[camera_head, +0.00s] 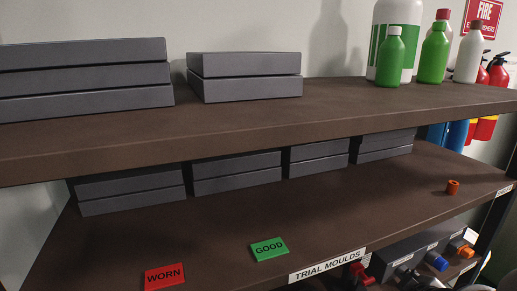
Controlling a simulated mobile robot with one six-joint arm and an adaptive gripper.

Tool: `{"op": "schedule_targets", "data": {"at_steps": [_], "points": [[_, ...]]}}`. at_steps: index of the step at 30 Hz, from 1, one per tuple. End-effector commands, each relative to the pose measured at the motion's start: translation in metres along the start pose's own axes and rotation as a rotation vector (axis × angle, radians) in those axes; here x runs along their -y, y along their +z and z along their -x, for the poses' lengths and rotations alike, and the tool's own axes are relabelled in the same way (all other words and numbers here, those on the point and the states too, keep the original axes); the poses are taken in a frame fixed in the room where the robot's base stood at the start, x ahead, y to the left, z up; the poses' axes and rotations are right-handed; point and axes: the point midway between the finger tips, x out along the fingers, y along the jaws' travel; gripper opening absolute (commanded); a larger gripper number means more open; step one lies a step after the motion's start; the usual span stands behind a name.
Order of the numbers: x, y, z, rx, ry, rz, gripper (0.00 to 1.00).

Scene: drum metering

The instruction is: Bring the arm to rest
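My arm and gripper do not show in the head view. The view is filled by a brown shelf unit. Its middle shelf (340,210) carries a red plate marked WORN (165,277) and a green plate marked GOOD (269,249) near the front edge. A small orange ring-like piece (453,187) stands alone at the right of that shelf.
Grey flat boxes (237,172) stand in stacks along the back of the middle shelf. More grey boxes (245,77) and several bottles (390,57) stand on the upper shelf (300,113). Fire extinguishers (497,70) hang at the right. Grey units with coloured fittings (400,262) sit below.

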Motion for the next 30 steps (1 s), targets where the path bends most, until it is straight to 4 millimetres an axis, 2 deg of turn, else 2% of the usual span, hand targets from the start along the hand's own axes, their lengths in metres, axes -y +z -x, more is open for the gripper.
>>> {"op": "schedule_targets", "data": {"at_steps": [1,4,7,12,15,18,21,30], "points": [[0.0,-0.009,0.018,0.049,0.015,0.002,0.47],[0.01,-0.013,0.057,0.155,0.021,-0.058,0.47],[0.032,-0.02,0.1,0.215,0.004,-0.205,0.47],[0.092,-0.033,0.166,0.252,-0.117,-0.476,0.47],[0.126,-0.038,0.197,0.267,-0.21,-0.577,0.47],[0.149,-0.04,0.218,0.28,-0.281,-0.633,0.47],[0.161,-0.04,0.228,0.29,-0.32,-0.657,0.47],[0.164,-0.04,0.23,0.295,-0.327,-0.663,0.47]]}}
